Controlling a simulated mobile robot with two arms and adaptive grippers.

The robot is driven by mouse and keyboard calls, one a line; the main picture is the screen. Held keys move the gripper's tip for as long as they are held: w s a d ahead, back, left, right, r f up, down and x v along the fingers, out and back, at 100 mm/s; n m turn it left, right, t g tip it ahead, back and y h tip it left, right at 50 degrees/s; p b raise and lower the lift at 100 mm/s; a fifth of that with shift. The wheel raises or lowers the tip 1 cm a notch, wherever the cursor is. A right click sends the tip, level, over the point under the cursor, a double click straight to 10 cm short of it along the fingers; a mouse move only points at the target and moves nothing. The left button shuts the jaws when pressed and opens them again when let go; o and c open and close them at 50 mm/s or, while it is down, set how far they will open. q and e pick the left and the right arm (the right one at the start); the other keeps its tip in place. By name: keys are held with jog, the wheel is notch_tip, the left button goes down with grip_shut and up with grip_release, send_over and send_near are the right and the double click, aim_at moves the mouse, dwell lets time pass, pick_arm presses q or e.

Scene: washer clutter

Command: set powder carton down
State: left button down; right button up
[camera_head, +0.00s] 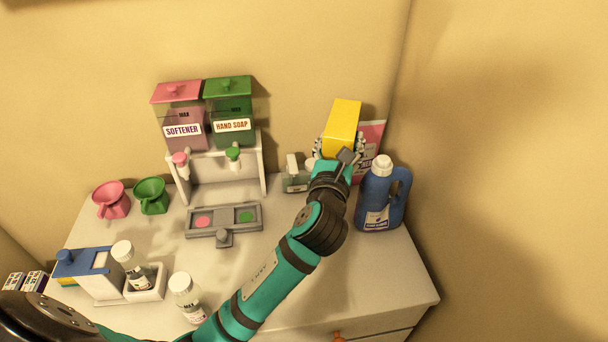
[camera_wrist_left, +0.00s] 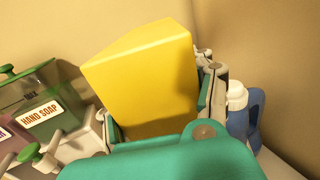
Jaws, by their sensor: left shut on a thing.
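The yellow powder carton (camera_head: 342,122) is between the fingers of my left gripper (camera_head: 339,147), at the back right of the white cabinet top. In the left wrist view the carton (camera_wrist_left: 145,75) fills the middle, with a finger of my left gripper (camera_wrist_left: 160,105) on each side. The carton looks tilted, and its label side is not visible. The gripper and arm hide its lower end, so I cannot tell whether it touches the top. My right gripper is not in view.
A pink-and-white pack (camera_head: 371,140) stands right behind the carton. A blue jug (camera_head: 378,205) is close on the right, and a small grey-green item (camera_head: 296,181) on the left. The dispenser stand (camera_head: 223,163) is further left. The front right top (camera_head: 395,275) is clear.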

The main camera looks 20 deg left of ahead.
pick_arm(q)
notch_tip(320, 180, down, 9)
jog(key=b, duration=0.1)
jog(key=shift+f, duration=0.2)
jog(key=c, duration=0.7)
grip_release()
jog(key=shift+w+f, duration=0.1)
jog(key=shift+f, duration=0.1)
jog(key=shift+c, duration=0.2)
jog(key=o, duration=0.4)
jog(key=shift+o, duration=0.9)
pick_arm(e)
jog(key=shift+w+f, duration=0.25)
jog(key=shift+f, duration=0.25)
pick_arm(q)
jog(key=shift+r, duration=0.1)
